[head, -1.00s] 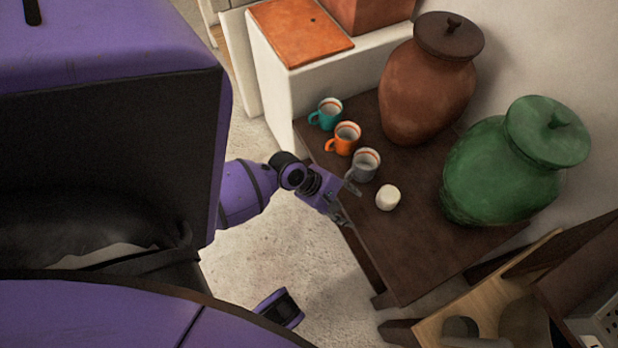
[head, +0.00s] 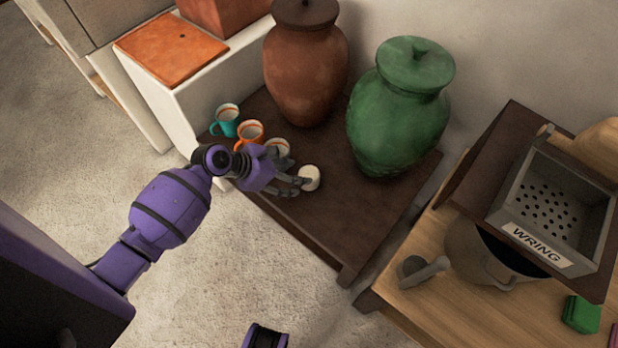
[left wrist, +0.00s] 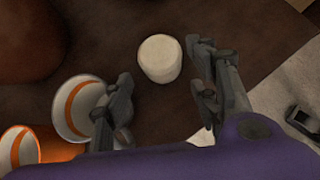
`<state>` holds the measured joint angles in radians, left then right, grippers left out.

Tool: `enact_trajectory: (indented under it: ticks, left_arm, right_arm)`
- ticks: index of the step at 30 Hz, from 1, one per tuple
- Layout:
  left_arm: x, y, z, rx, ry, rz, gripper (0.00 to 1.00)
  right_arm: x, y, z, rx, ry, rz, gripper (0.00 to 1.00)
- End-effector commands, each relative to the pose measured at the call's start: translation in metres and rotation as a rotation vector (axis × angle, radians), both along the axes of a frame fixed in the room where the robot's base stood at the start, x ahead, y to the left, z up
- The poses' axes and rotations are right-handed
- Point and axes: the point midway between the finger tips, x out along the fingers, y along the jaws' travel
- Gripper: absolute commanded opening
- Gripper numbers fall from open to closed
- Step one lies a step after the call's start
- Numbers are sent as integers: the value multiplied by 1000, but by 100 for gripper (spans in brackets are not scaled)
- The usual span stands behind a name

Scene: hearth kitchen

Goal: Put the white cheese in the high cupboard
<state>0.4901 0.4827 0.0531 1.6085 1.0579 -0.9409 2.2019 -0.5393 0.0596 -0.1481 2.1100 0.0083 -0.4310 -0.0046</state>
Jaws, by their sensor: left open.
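The white cheese (head: 310,178) is a small pale cylinder standing on the dark wooden table (head: 340,215). My left gripper (head: 298,183) reaches in from the left at its near side. In the left wrist view the cheese (left wrist: 160,58) lies just beyond and between the two open fingers (left wrist: 163,95), and nothing is held. Whether a finger touches the cheese I cannot tell. The high cupboard is not recognisable in these frames. My right gripper is not in view.
A brown jar (head: 305,75) and a green jar (head: 398,110) stand behind. A counter with a WRING box (head: 553,215) is at right.

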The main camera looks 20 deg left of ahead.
Motion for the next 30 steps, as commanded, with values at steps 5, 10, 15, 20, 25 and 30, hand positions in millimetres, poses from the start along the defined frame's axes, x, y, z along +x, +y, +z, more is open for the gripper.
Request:
enact_trajectory:
  ticks: [5, 10, 15, 20, 25, 30]
  left_arm:
    - [12, -13, -13, 1, -1, -1, 54]
    - [24, -26, -30, 1, 1, 0, 54]
    - [26, -28, -31, 2, -2, 0, 54]
    - [26, -28, -31, 2, -2, 0, 45]
    - [26, -28, -31, 3, -1, 0, 23]
    - [26, -28, -31, 2, -3, -1, 10]
  right_arm:
    - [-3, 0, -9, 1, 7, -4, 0]
    - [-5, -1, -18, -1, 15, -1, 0]
    - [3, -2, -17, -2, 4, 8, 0]
    - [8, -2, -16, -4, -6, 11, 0]
    - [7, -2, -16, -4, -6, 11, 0]
    - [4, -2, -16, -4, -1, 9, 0]
